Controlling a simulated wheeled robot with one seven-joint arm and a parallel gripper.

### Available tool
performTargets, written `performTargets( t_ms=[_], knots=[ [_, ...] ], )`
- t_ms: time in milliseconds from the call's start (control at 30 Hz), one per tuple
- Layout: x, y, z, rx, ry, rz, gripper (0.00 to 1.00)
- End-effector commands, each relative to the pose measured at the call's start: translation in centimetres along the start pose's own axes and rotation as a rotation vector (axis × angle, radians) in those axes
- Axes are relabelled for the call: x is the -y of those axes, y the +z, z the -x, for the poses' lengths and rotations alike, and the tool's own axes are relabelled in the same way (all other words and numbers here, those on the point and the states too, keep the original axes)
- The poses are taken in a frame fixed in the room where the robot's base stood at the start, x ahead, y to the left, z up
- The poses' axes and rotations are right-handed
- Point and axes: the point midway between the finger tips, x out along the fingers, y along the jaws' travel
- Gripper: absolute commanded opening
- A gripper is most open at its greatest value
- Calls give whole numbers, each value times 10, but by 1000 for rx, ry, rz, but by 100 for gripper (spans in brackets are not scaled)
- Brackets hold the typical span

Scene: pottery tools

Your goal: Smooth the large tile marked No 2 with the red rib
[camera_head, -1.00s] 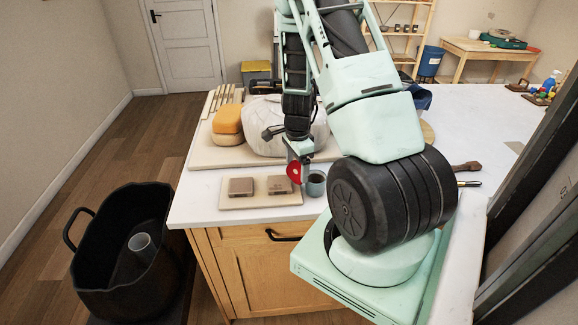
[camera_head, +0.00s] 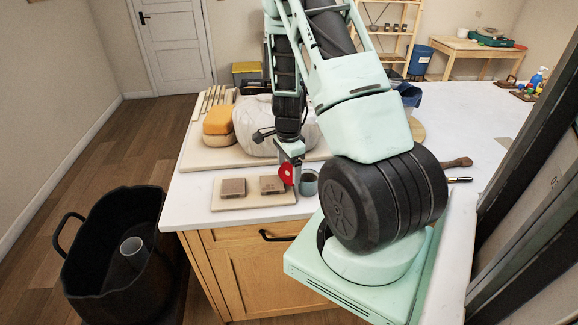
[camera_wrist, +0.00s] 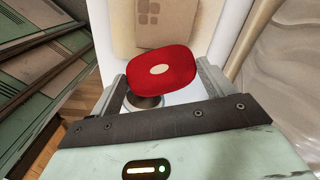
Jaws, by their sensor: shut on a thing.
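My gripper (camera_head: 291,165) is shut on the red rib (camera_head: 286,174), which has a pale oval spot. The rib (camera_wrist: 160,70) sits between the fingers in the wrist view. In the head view, two brown tiles lie side by side on a pale board (camera_head: 250,203): a left tile (camera_head: 232,187) and a right tile (camera_head: 272,184). The rib is just right of the right tile; whether they touch cannot be told. Part of a brown tile with small square marks (camera_wrist: 150,9) shows at the top of the wrist view. No number is readable on either tile.
A grey-blue cup (camera_head: 308,184) stands close right of the rib. Behind are a wrapped white lump (camera_head: 250,135), orange and tan sponges (camera_head: 219,120) and wooden tools (camera_head: 212,98). A large black bin (camera_head: 110,265) stands left of the counter.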

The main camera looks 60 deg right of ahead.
Motion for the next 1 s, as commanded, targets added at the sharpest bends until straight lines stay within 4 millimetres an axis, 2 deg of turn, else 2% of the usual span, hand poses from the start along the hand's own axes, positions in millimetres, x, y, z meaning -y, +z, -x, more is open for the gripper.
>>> performTargets(
  t_ms=[300,1000],
  knots=[
    [-1,16,3,0,1,1,56],
    [-3,37,-1,0,1,1,56]
  ],
)
